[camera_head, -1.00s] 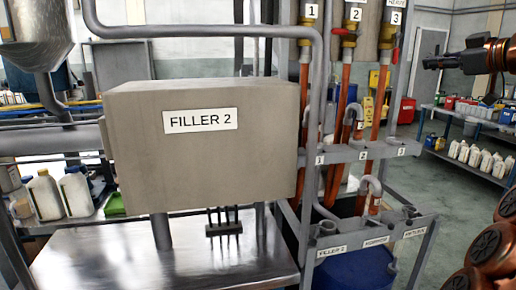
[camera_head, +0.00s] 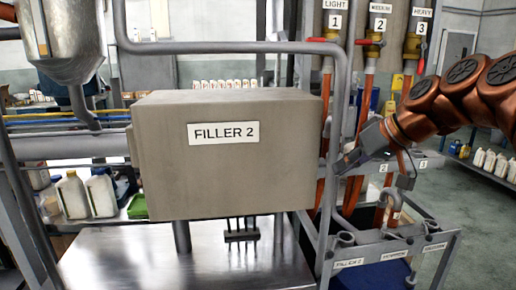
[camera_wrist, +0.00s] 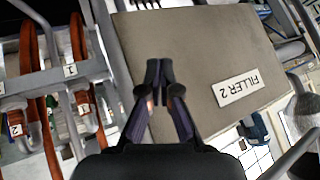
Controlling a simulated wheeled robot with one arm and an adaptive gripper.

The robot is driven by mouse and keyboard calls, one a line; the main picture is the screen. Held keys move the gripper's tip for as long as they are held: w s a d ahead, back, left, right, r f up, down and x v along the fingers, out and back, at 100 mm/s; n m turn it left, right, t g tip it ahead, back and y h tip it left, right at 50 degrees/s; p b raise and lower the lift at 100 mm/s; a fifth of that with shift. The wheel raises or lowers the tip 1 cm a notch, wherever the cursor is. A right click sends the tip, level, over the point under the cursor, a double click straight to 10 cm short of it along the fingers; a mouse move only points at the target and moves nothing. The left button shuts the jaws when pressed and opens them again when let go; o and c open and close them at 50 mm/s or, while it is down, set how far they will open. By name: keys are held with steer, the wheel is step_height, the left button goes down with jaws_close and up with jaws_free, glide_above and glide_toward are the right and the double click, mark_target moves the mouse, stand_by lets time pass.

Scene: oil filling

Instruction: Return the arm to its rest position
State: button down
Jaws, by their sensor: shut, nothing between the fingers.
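My arm (camera_head: 452,92) reaches in from the right edge of the head view, bent downward at the wrist. My gripper (camera_head: 343,165) points left and down, close to the right side of the grey FILLER 2 box in that picture; whether it touches the frame post there I cannot tell. In the wrist view my gripper (camera_wrist: 157,70) shows with its fingertips together and nothing held. The FILLER 2 box (camera_wrist: 215,60) lies behind the fingertips there.
The FILLER 2 box (camera_head: 235,175) stands over a metal table (camera_head: 180,265). Grey frame tubes (camera_head: 338,110) and orange hoses (camera_head: 362,130) run near my arm. A labelled hose rack (camera_head: 400,248) is below it. White bottles (camera_head: 490,162) stand on a shelf at right.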

steer(key=s+a+f+m+g+h+p, duration=0.1)
steer(key=s+a+f+g+h, duration=0.15)
steer(key=s+f, duration=0.5)
steer(key=s+a+f+m+g+h+p, duration=0.1)
steer(key=s+a+f+g, duration=0.15)
steer(key=s+f, duration=0.45)
steer(key=s+d+f+m+g+h, duration=0.1)
steer(key=s+f, duration=0.3)
steer(key=s, duration=0.6)
steer(key=s+d+f+m+g+h+p, duration=0.1)
steer(key=s+d+f+h, duration=0.1)
steer(key=s+f, duration=0.3)
steer(key=s+d, duration=0.1)
steer(key=s, duration=0.3)
steer(key=shift+s+d+f+g, duration=0.15)
steer(key=shift+s+d+g, duration=0.15)
steer(key=shift+s+d, duration=0.1)
steer(key=shift+a, duration=0.2)
